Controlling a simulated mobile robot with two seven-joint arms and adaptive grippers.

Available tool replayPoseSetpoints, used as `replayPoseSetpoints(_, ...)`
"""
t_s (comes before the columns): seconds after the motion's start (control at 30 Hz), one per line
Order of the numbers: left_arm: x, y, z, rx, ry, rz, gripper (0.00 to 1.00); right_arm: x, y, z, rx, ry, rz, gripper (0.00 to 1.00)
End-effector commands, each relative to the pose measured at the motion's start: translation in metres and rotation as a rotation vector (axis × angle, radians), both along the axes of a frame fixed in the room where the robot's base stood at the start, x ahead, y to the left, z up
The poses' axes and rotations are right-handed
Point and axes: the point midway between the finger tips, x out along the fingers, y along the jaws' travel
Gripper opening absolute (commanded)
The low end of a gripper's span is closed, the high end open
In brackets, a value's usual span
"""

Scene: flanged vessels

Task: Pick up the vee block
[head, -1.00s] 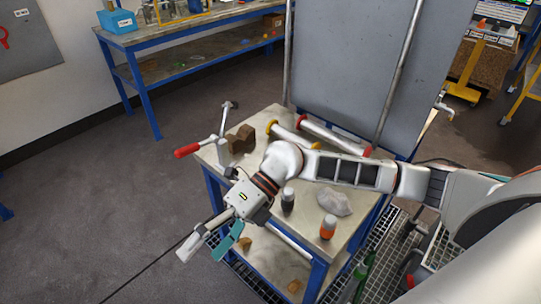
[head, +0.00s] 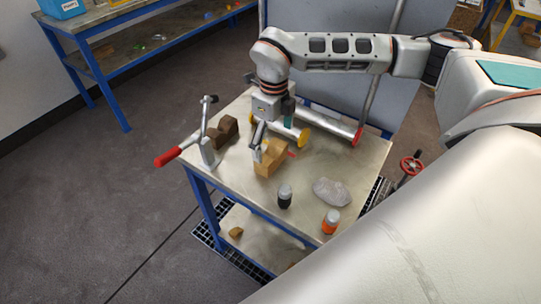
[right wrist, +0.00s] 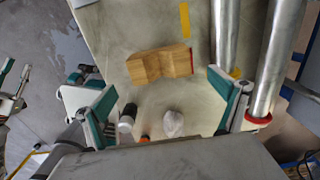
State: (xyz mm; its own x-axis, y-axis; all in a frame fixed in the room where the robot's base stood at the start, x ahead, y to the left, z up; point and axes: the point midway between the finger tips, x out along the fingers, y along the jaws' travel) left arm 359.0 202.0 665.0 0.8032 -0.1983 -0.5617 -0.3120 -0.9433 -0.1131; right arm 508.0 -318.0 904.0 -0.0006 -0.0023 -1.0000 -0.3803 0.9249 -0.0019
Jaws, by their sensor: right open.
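A tan, wood-coloured block with a vee notch (head: 270,160) lies on the table top, just below my right gripper (head: 277,132). The right wrist view shows this block (right wrist: 160,65) ahead of the gripper, with the two teal-padded fingers (right wrist: 160,108) wide apart and nothing between them. One finger overlaps the block in the head view; I cannot tell whether they touch. A darker brown notched block (head: 223,131) stands to its left. A teal-and-white piece at the right wrist view's left edge looks like part of my left gripper (right wrist: 12,88); its jaws are unclear.
A red-handled lever clamp (head: 190,150) stands at the table's left edge. Metal tubes with yellow and red ends (head: 325,122) lie behind. A dark bottle (head: 284,196), an orange bottle (head: 330,222) and a grey lump (head: 331,191) stand in front. An upright grey panel (head: 330,80) is behind the table.

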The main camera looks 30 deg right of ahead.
Motion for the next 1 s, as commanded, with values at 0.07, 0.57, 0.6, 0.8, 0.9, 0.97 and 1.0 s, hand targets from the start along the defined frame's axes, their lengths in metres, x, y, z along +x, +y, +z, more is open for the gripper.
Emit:
replayPoseSetpoints(0.07, -0.001, 0.0, 0.0, 0.001, 0.003, 0.0, 0.34, 0.002, 0.001, -0.008, 0.001, 0.001, 0.0, 0.96)
replayPoseSetpoints(0.57, 0.004, 0.0, 0.005, 0.001, -0.007, 0.0, 0.34, 0.006, 0.002, -0.05, 0.002, -0.002, 0.002, 0.96)
replayPoseSetpoints(0.6, 0.004, 0.0, 0.005, 0.001, -0.007, 0.001, 0.34, 0.006, 0.002, -0.05, 0.002, -0.002, 0.002, 0.96)
replayPoseSetpoints(0.8, 0.004, 0.0, 0.005, 0.001, -0.007, 0.001, 0.34, 0.006, 0.002, -0.05, 0.002, -0.001, 0.002, 0.57)
replayPoseSetpoints(0.9, 0.005, 0.0, 0.005, 0.001, -0.008, 0.001, 0.34, 0.006, 0.002, -0.05, 0.002, -0.001, 0.002, 0.52)
replayPoseSetpoints(0.97, 0.005, 0.0, 0.005, 0.001, -0.008, 0.001, 0.34, 0.006, 0.003, -0.05, 0.002, -0.001, 0.002, 0.52)
replayPoseSetpoints(1.0, 0.005, 0.0, 0.006, 0.001, -0.009, 0.0, 0.34, 0.006, 0.003, -0.05, 0.002, -0.001, 0.002, 0.52)
